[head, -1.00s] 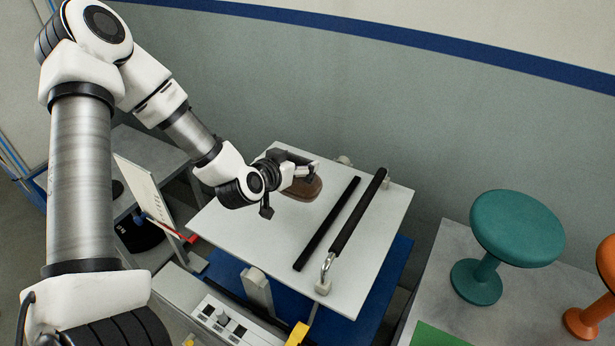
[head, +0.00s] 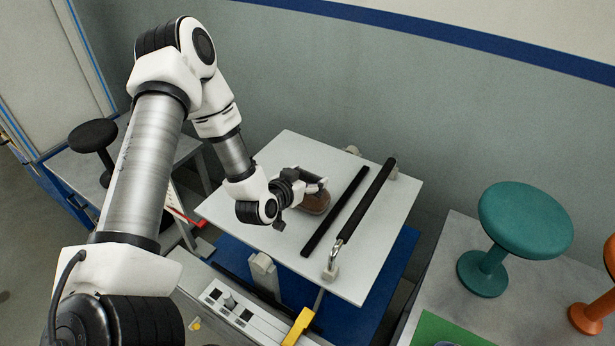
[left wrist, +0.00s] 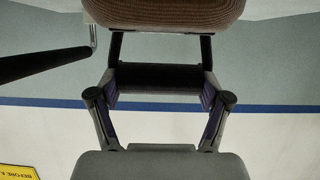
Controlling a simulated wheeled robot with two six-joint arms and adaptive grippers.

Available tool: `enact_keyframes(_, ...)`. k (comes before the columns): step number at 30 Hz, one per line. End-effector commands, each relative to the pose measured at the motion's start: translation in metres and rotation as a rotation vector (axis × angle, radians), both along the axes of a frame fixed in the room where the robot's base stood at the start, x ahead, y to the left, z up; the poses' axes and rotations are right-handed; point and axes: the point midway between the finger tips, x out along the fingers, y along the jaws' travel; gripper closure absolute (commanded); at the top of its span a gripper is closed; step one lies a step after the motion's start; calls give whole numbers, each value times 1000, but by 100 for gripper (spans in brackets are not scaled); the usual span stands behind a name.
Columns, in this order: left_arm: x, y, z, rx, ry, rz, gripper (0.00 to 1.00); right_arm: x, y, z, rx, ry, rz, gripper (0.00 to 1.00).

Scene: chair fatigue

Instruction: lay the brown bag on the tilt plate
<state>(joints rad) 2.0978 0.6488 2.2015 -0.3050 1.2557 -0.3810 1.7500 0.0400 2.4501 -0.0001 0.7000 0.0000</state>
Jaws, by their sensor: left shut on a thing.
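The brown bag (head: 315,204) is a small rounded brown bundle over the middle of the white tilt plate (head: 235,205), left of the black strip. I cannot tell whether the bag's underside touches the plate. In the left wrist view the ribbed brown bag (left wrist: 165,12) fills the top edge between the finger ends. My right gripper is not in view.
A flat black strip (head: 335,212) and a raised black padded bar (head: 368,198) cross the plate right of the bag. A control panel (head: 235,308) stands in front. Teal (head: 525,218) and orange stools (head: 590,318) stand on the grey table at right.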

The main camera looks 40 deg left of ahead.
Motion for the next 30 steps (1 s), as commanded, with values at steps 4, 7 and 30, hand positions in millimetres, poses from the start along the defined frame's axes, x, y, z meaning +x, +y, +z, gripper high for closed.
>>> enact_keyframes(4,0,0,-1,0,0,0,0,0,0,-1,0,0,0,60)
enact_keyframes(7,0,0,-1,0,0,0,0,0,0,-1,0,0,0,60)
enact_keyframes(30,-97,-11,49,1,6,1,0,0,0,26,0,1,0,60)
